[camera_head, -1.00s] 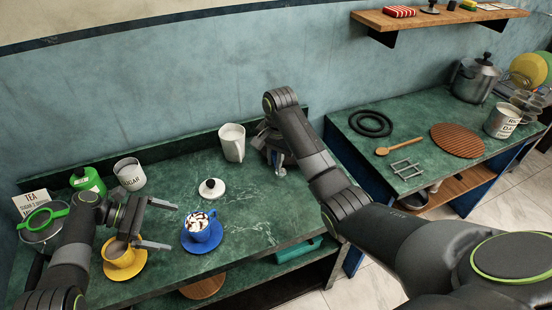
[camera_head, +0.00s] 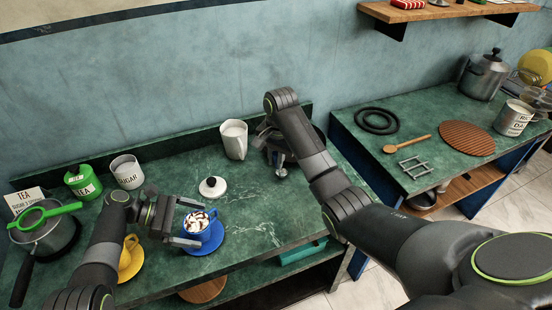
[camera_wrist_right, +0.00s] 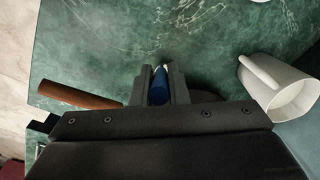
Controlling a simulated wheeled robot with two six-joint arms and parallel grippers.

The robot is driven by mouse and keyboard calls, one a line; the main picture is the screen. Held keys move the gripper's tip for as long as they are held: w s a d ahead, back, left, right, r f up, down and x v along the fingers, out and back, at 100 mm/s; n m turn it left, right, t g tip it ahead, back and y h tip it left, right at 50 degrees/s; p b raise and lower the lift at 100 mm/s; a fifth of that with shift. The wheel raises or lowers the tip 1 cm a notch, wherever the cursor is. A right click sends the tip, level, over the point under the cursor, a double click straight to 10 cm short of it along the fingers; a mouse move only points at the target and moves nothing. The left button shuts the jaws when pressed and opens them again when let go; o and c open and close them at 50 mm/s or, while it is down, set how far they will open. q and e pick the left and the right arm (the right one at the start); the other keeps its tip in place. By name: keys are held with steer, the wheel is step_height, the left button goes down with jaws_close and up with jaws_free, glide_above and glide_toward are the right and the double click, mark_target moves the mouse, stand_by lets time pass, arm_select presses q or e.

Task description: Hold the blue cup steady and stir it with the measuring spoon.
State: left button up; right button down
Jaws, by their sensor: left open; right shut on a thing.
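The blue cup (camera_head: 196,222) stands upright on a blue saucer (camera_head: 217,244) in the head view, with white and brown topping. My left gripper (camera_head: 201,224) is open, its fingers on either side of the cup; I cannot tell whether they touch it. My right gripper (camera_head: 277,152) is over the back right of the counter, partly hidden by its own arm. In the right wrist view its fingers (camera_wrist_right: 161,82) are shut on a blue handle (camera_wrist_right: 159,88), seemingly the measuring spoon's.
A white pitcher (camera_head: 234,140) stands left of my right gripper. A white lid (camera_head: 212,188) lies behind the blue cup. A yellow cup (camera_head: 129,258) is partly hidden by my left arm. A sugar canister (camera_head: 127,171), green tea tin (camera_head: 83,182) and pot with strainer (camera_head: 45,232) stand left.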

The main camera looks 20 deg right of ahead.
arm_select(q)
steer(key=shift+x, duration=1.05)
steer(key=c, duration=1.1)
